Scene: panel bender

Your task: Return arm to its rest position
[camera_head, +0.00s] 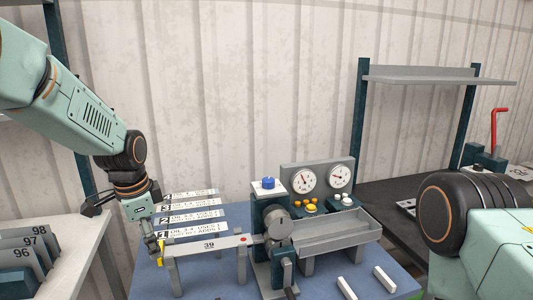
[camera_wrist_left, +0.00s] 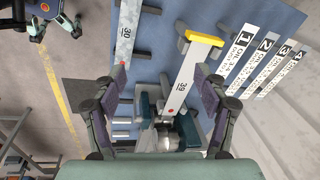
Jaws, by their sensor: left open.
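My left arm reaches in from the left in the head view, with its gripper (camera_head: 154,248) low beside the left end of a grey bar labelled 39 (camera_head: 212,245). In the left wrist view the gripper (camera_wrist_left: 161,73) is open, its two fingers wide apart, with nothing held. The bar (camera_wrist_left: 183,82) shows there between and beyond the fingers, with a yellow end piece (camera_wrist_left: 205,38). I cannot tell how far the fingers are from it. My right arm shows only as a joint and links at the right of the head view; its gripper is out of frame.
The bender (camera_head: 280,225) stands right of the bar, with two gauges (camera_head: 322,178), buttons and a grey tray (camera_head: 330,236). Numbered label strips (camera_head: 195,215) lie behind the bar. A shelf with numbered plates (camera_head: 22,248) is at left. A dark bench (camera_head: 395,205) with a red lever (camera_head: 497,130) is at right.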

